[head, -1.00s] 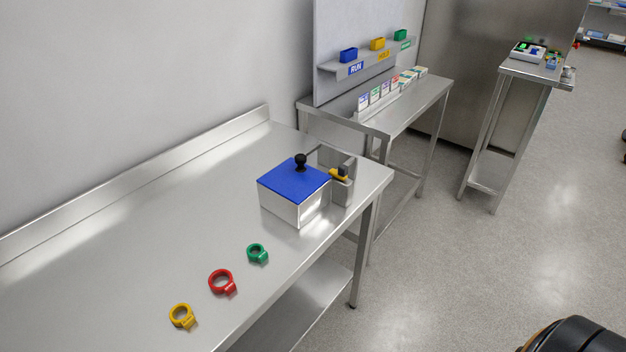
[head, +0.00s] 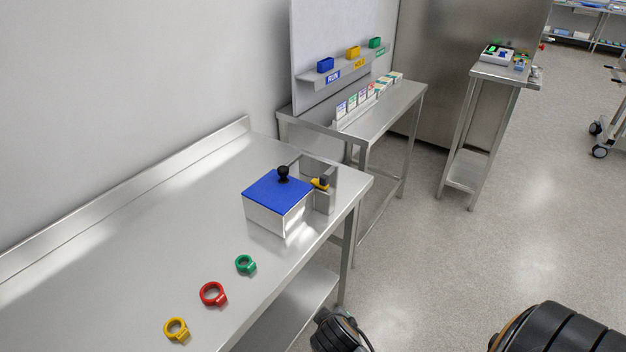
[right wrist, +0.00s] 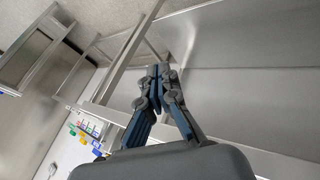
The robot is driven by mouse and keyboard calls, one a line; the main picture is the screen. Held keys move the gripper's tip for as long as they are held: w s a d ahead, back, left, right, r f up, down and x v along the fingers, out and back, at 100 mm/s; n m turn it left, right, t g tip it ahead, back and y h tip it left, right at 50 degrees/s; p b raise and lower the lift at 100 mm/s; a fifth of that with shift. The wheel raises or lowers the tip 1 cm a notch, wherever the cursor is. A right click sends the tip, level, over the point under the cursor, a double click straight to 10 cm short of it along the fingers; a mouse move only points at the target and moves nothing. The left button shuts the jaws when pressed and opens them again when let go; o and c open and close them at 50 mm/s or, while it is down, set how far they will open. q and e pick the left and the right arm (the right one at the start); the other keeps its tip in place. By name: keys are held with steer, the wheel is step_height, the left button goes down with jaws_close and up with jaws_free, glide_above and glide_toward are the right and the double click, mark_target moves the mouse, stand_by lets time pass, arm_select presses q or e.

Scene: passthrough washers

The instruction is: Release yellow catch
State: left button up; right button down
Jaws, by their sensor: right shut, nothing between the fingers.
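The yellow catch (head: 320,184) sits on a grey block (head: 322,200) at the right side of a box with a blue lid (head: 278,189) and a black knob (head: 283,173). The box stands near the far right corner of the steel bench. My right gripper (right wrist: 159,72) is shut and empty in the right wrist view, apart from the catch. The catch cannot be made out in that view. My left gripper is not in view. Parts of my own arm show at the bottom right of the head view.
Green (head: 245,264), red (head: 213,293) and yellow (head: 177,329) rings lie on the bench (head: 130,230). A second table (head: 400,98) with cards and a shelf (head: 345,76) of coloured blocks stands behind. A small stand (head: 490,75) is at right, with open floor around it.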

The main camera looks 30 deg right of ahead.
steer(key=w+d+r+n+t+h, duration=0.1)
steer(key=w+d+r+t+h, duration=0.1)
steer(key=w+d+r+h, duration=0.3)
steer(key=w+d+r+n+t+h, duration=0.1)
steer(key=w+r, duration=0.3)
steer(key=w, duration=0.4)
steer(key=n+t+h, duration=0.3)
steer(key=n, duration=0.1)
glide_toward(320, 180)
steer(key=a, duration=0.2)
steer(key=shift+w+d, duration=0.1)
steer(key=p+x, duration=0.2)
steer(key=x, duration=0.8)
steer(key=shift+w, duration=0.15)
steer(key=shift+f, duration=0.1)
